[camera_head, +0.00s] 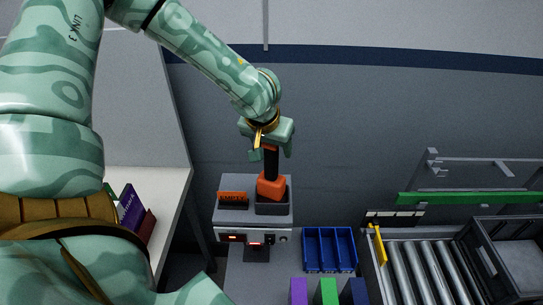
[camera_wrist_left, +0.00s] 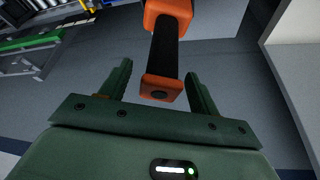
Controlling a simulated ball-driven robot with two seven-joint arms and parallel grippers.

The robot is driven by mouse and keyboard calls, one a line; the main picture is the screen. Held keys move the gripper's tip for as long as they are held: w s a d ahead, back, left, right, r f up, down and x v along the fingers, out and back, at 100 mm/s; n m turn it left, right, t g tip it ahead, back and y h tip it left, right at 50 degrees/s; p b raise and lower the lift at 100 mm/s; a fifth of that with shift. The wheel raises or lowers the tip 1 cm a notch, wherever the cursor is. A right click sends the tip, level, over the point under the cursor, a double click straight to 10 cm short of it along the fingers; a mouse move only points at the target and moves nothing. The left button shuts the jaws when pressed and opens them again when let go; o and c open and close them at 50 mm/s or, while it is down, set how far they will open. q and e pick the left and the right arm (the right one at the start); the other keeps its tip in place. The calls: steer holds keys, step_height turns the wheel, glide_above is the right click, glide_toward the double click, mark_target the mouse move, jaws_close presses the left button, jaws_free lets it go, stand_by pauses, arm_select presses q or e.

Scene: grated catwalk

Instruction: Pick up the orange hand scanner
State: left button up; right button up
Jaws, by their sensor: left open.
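The orange hand scanner (camera_head: 271,186) stands upright in a dark cradle (camera_head: 271,208) on a grey box, its black handle pointing up. My left gripper (camera_head: 271,154) is above it with the fingers pointing down around the top of the handle. In the left wrist view the scanner's black grip (camera_wrist_left: 164,50) and orange end cap lie between the two open green fingers (camera_wrist_left: 160,88). Gaps show on both sides, so the fingers look apart from it. My right gripper is not in view.
The grey box (camera_head: 228,217) carries an orange sign (camera_head: 233,198). A blue divided bin (camera_head: 329,249) and several coloured upright items stand to the right. A roller conveyor (camera_head: 425,270) is at far right. A white table (camera_head: 160,185) with books is at left.

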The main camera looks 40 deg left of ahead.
arm_select(q)
steer(key=shift+w+f, duration=0.2)
steer(key=shift+f, duration=0.2)
steer(key=shift+s+r, duration=0.1)
steer(key=shift+c, duration=1.2)
steer(key=c, duration=1.1)
jaws_close()
steer(key=shift+r, duration=0.1)
